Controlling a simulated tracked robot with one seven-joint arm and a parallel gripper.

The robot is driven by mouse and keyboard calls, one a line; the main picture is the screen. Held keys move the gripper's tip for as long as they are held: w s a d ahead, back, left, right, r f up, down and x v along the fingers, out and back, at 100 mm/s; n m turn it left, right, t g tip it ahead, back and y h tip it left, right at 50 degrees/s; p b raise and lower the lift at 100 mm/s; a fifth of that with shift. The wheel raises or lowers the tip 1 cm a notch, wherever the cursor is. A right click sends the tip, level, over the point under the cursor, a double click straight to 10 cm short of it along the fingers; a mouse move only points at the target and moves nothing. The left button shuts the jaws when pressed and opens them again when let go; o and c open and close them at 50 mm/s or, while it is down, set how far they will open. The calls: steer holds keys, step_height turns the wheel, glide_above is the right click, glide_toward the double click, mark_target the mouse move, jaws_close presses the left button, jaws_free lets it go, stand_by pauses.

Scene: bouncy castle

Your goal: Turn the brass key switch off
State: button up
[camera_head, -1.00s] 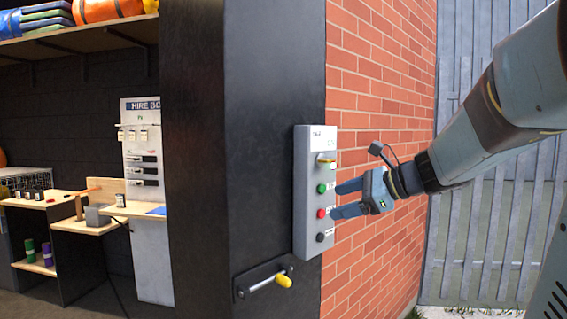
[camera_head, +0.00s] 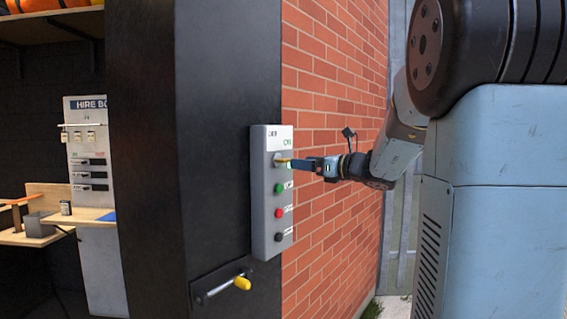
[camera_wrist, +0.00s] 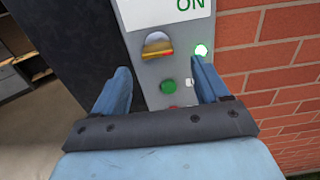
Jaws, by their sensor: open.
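The brass key switch (camera_head: 279,159) is near the top of a grey control box (camera_head: 264,235), under a label. In the wrist view the brass key (camera_wrist: 158,46) has its handle lying roughly crosswise, below the green word ON. My gripper (camera_head: 293,163) is at key height in front of the box and partly overlaps the key. In the wrist view my gripper (camera_wrist: 162,70) is open and empty, one finger on each side of the key's column; contact cannot be told.
Below the key are a green button (camera_head: 279,188), a red button (camera_head: 279,213) and a black button (camera_head: 279,237). The brick wall (camera_head: 325,110) runs back to the right.

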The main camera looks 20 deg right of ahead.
mark_target(288, 159)
steer(key=x, duration=0.6)
steer(key=shift+w+a, duration=0.3)
